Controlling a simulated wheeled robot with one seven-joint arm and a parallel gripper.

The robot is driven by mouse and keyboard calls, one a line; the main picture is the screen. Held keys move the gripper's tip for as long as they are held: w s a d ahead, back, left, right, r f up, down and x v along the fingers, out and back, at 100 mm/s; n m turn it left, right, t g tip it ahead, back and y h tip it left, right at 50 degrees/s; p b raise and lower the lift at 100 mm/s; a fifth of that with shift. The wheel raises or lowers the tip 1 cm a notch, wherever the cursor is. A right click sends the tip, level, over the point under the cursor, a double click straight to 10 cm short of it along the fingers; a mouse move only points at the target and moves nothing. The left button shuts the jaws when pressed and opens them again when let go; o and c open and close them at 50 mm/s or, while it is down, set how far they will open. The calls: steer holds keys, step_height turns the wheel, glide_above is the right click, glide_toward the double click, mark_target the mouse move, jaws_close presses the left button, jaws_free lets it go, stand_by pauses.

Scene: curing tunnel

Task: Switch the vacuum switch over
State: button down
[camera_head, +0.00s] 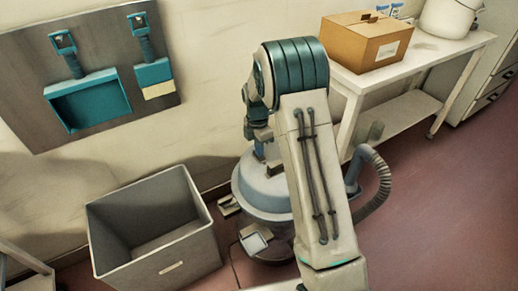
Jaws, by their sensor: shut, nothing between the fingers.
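The vacuum (262,187) is a squat pale blue-grey drum standing on the floor, with a ribbed dark hose (379,190) curving out at its right. My arm rises in front of it and covers much of its right side. The end of my arm points down over the top of the vacuum, left of my elbow. My gripper (260,137) is small and partly hidden here; it looks shut and empty, just above the drum's top. I cannot tell whether it touches the vacuum. The vacuum switch cannot be made out, nor its position.
A grey open bin (180,258) stands left of the vacuum. A dustpan (88,100) and a brush (153,75) hang on a wall board (35,75). A white table (440,48) at upper right bears a cardboard box (367,45) and a pale pot (446,18). Red floor at right is clear.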

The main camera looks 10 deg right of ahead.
step_height(320, 180, up, 14)
steer(key=s+p, duration=0.1)
steer(key=p, duration=0.3)
steer(key=shift+s+d+p, duration=0.25)
steer(key=shift+s+p, duration=0.05)
step_height(320, 180, up, 10)
steer(key=m+p, duration=0.4)
steer(key=m, duration=0.1)
glide_above(262, 159)
steer(key=s, duration=0.6)
steer(key=s+d+r+m+t+p, duration=0.1)
steer(key=s+r+m+p, duration=0.4)
steer(key=s, duration=0.5)
steer(key=s+r+m+t+p, duration=0.2)
steer(key=s+r+m+p, duration=0.4)
steer(key=s+r+m, duration=0.3)
steer(key=s+m, duration=0.2)
steer(key=m, duration=0.1)
steer(key=shift+s+d+r+t, duration=0.25)
steer(key=shift+d+r+t, duration=0.05)
steer(key=shift+d+r, duration=0.1)
